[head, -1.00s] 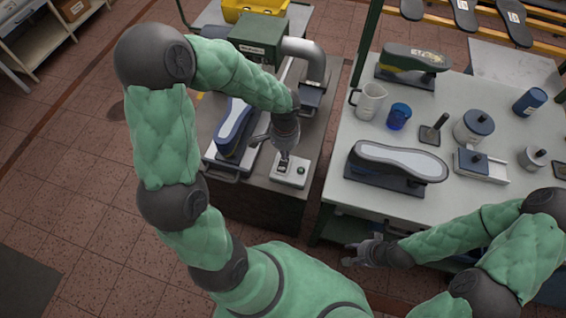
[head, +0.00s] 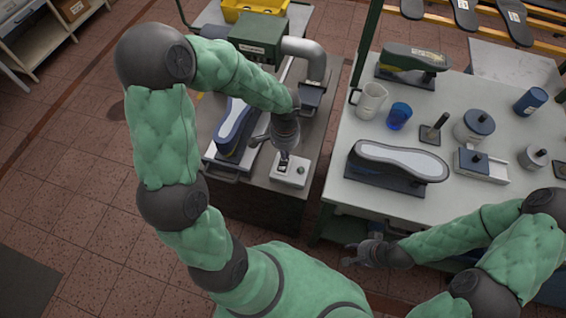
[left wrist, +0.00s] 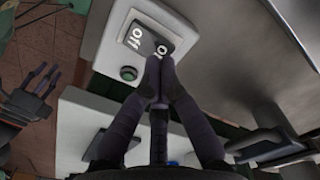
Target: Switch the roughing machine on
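The roughing machine (head: 257,38) is a green housing with a grey duct on a bench. Its pale switch box (head: 291,176) stands at the bench's near end. In the left wrist view the box carries a black rocker switch (left wrist: 145,38) marked Off and On, and a round green button or lamp (left wrist: 128,73). My left gripper (head: 283,157) is over the box; its fingers are shut and empty. In the left wrist view its fingertips (left wrist: 158,66) are at the On end; I cannot tell whether they press it. My right gripper (head: 350,254) is open and empty before the right table.
The right table (head: 340,190) holds another last (head: 398,165), a white jug (head: 369,101), a blue cup (head: 399,116) and several pots and tools.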

